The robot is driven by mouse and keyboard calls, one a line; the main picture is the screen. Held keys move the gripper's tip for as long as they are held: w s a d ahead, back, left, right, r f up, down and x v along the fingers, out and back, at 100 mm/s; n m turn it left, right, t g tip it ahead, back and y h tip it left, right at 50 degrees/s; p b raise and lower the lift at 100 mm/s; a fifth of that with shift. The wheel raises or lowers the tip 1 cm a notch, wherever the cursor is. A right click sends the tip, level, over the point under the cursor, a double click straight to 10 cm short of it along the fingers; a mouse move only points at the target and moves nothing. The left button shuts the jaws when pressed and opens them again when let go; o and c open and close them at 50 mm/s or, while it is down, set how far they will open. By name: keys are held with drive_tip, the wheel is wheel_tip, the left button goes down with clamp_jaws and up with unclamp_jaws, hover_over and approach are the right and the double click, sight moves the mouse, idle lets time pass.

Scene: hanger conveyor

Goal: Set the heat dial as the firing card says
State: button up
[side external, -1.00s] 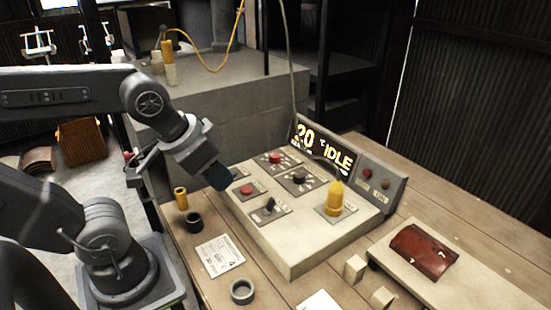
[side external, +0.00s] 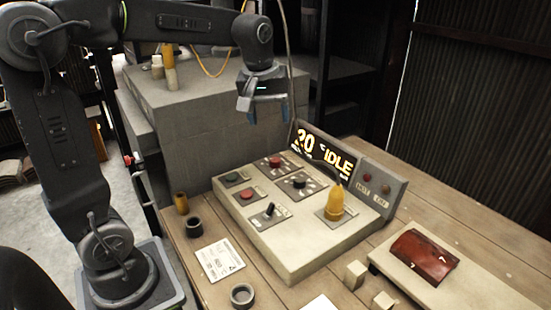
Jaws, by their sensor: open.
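The control panel (side external: 300,245) sits on the wooden bench. A black round knob (side external: 298,182) on a dark marked plate near the panel's middle looks like the heat dial; its pointer setting is too small to read. A red knob (side external: 275,162) on a similar plate sits behind it to the left. A white printed card (side external: 219,259) lies flat on the bench left of the panel; it may be the firing card, but its print is unreadable here. My gripper (side external: 268,119) is open and empty, fingers down, in the air above the panel's back left part.
The display (side external: 324,152) reads 20 °C IDLE. A hanging cable (side external: 287,70) runs close beside my gripper.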

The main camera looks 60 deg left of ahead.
drive_tip(key=w+a+f+n+g, duration=0.2)
drive_tip(key=w+a+f+n, duration=0.2)
drive_tip(key=w+a+n, duration=0.3)
drive_tip(key=n+g, duration=0.1)
drive_tip(key=n, duration=0.2)
approach(275, 159)
drive_tip(key=shift+h, duration=0.3)
drive_tip(key=f, duration=0.9)
drive_tip(key=shift+s+a+f, duration=0.15)
drive_tip(key=shift+s+f, duration=0.05)
drive_tip(key=shift+s, duration=0.05)
drive_tip(key=c, duration=0.9)
drive_tip(key=shift+c, duration=0.2)
drive_tip(key=shift+m, duration=0.4)
